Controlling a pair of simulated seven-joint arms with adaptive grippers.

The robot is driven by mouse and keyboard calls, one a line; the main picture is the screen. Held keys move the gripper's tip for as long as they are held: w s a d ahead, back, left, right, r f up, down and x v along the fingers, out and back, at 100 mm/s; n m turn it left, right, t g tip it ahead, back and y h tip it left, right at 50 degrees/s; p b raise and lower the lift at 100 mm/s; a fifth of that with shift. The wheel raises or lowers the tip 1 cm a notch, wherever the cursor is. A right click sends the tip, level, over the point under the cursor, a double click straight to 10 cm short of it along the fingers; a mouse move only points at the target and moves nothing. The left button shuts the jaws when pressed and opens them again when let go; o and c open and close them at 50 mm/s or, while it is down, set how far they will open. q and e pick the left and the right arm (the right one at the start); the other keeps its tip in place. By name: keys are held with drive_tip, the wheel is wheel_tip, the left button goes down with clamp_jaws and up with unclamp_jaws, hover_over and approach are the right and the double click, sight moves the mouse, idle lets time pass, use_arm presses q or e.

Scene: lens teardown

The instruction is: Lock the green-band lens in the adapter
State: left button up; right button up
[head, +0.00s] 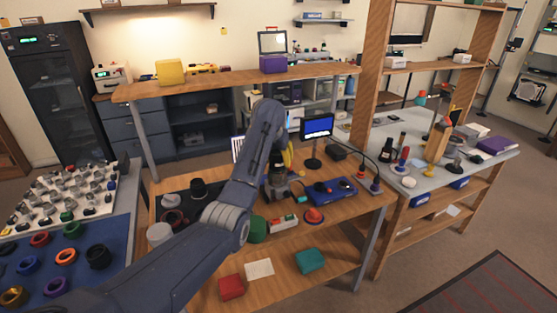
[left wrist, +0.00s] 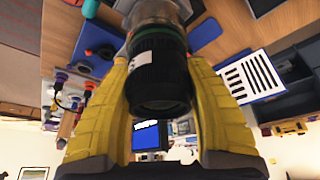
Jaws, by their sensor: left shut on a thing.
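The green-band lens (left wrist: 158,80) is a dark cylinder with a green ring and a small white label, in the middle of the left wrist view. My left gripper (left wrist: 161,68) is shut on it, one yellow finger on each side. A pale, glassy-looking round part (left wrist: 155,12) shows right beyond the lens's green-ring end; I cannot tell whether it is the adapter or whether they touch. In the head view my left gripper (head: 280,178) is over the middle of the wooden bench (head: 275,262), and my arm hides much of it. My right gripper is not in view.
A blue control box (head: 332,190), a small monitor (head: 317,128) and a red dome (head: 314,215) stand right of my gripper. A green cylinder (head: 257,229), a teal block (head: 310,260) and a red block (head: 231,287) are nearer the front. Colored rings lie on a blue mat (head: 45,256).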

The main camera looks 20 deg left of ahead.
use_arm(q)
drive_tip(key=shift+d+f+m+h, duration=0.15)
drive_tip(key=shift+m+h, duration=0.35)
drive_tip(key=shift+m, duration=0.9)
drive_tip(key=shift+s+d+m+g+h, duration=0.15)
drive_tip(key=shift+m+g+h, duration=0.2)
drive_tip(key=shift+m, duration=0.95)
drive_tip(key=shift+s+d+m+g+h, duration=0.15)
drive_tip(key=shift+m+g+h, duration=0.25)
drive_tip(key=shift+m, duration=0.9)
drive_tip(key=shift+m+h, duration=0.25)
drive_tip(key=shift+m, duration=0.35)
